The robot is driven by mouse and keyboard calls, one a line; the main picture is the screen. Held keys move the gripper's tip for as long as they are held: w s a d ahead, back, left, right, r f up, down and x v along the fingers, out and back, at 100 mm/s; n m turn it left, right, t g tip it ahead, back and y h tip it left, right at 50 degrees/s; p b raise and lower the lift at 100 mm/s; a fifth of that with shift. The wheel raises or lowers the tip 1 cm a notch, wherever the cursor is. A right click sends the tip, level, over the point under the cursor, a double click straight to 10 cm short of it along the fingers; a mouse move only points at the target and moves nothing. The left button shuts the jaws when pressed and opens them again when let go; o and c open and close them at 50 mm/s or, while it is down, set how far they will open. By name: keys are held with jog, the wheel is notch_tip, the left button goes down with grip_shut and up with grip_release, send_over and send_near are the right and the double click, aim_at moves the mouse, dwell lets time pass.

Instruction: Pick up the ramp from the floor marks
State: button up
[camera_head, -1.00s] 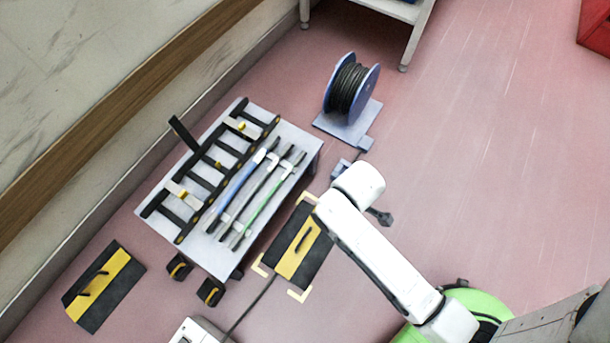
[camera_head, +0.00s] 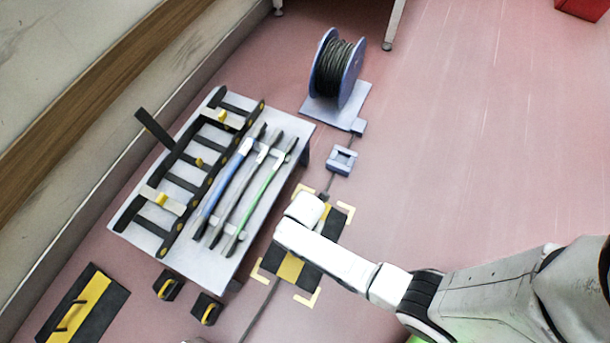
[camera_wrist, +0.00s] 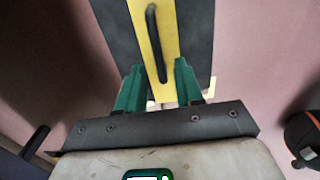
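The ramp (camera_head: 289,268) is a black plate with a yellow centre band, lying on the floor inside pale yellow corner marks (camera_head: 314,300). My white arm crosses over it in the head view, hiding its middle and handle. In the wrist view the ramp (camera_wrist: 195,35) is straight ahead, with a black bar handle (camera_wrist: 153,40) along its yellow band. My gripper (camera_wrist: 158,80) has two green fingers, spread apart and empty, either side of the handle's near end. I cannot tell whether the fingers are level with the handle or above it.
A grey table (camera_head: 195,258) with a black rack and several cables stands beside the ramp. A second ramp (camera_head: 85,310) lies at lower left. A cable reel (camera_head: 350,75) stands behind. A dark cable runs along the floor past the ramp.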

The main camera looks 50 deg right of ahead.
jog(key=shift+w+d+f+b, duration=0.1)
jog(key=shift+w+f+b, duration=0.05)
jog(key=shift+f+b, duration=2.55)
jog(key=shift+f+p, duration=0.3)
jog(key=shift+p, duration=0.2)
jog(key=shift+c, duration=0.4)
grip_shut()
jog(key=shift+w+r, duration=0.1)
